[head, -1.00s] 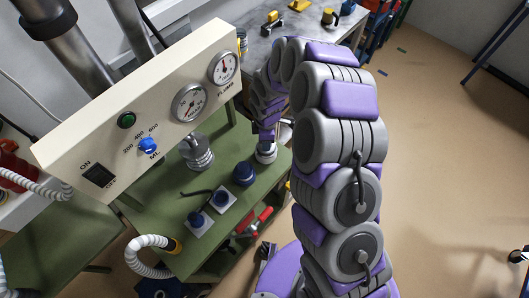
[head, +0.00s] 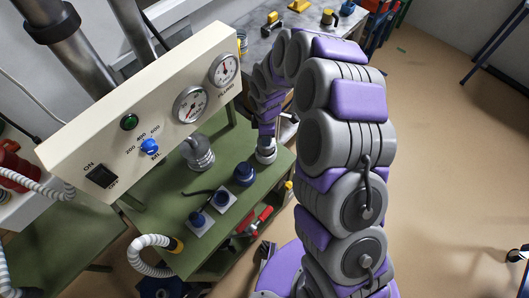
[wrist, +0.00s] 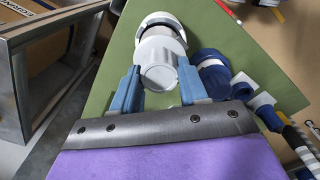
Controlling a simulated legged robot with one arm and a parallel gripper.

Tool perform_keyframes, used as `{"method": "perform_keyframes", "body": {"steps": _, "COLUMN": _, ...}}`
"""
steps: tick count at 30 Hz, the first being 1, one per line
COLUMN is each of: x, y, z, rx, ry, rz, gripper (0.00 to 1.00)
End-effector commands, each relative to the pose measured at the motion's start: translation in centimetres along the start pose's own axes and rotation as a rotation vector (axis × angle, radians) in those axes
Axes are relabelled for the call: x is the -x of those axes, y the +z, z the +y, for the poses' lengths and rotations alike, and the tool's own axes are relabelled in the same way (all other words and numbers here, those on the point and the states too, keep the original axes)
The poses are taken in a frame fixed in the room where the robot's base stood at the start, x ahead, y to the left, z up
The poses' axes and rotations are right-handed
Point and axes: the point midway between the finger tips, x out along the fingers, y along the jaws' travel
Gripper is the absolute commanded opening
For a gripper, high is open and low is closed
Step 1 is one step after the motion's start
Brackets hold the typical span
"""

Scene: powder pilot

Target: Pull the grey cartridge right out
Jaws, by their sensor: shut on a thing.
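The grey cartridge (wrist: 157,52) is a pale grey cylinder between the two blue fingers of my gripper (wrist: 159,72) in the wrist view. The fingers are shut on its sides. A white ring (wrist: 163,18) shows just beyond the cartridge's far end; I cannot tell how much of the cartridge is still inside it. In the head view my gripper (head: 267,143) is at the right edge of the green bench top (head: 222,183), with a pale round part (head: 266,156) below it. The fingers are too small to make out there.
A dark blue cap (head: 245,174) stands close beside my gripper. The cream gauge panel (head: 150,110) overhangs the bench. Open floor (head: 440,150) lies to the right.

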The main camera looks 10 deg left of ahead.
Motion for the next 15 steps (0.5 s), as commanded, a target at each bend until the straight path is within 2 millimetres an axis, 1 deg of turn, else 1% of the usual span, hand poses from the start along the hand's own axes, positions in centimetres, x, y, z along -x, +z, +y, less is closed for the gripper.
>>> {"method": "perform_keyframes", "body": {"steps": 15, "x": 2.9, "y": 0.0, "z": -0.1, "rx": 0.001, "ry": -0.002, "rz": -0.002, "gripper": 0.07}}
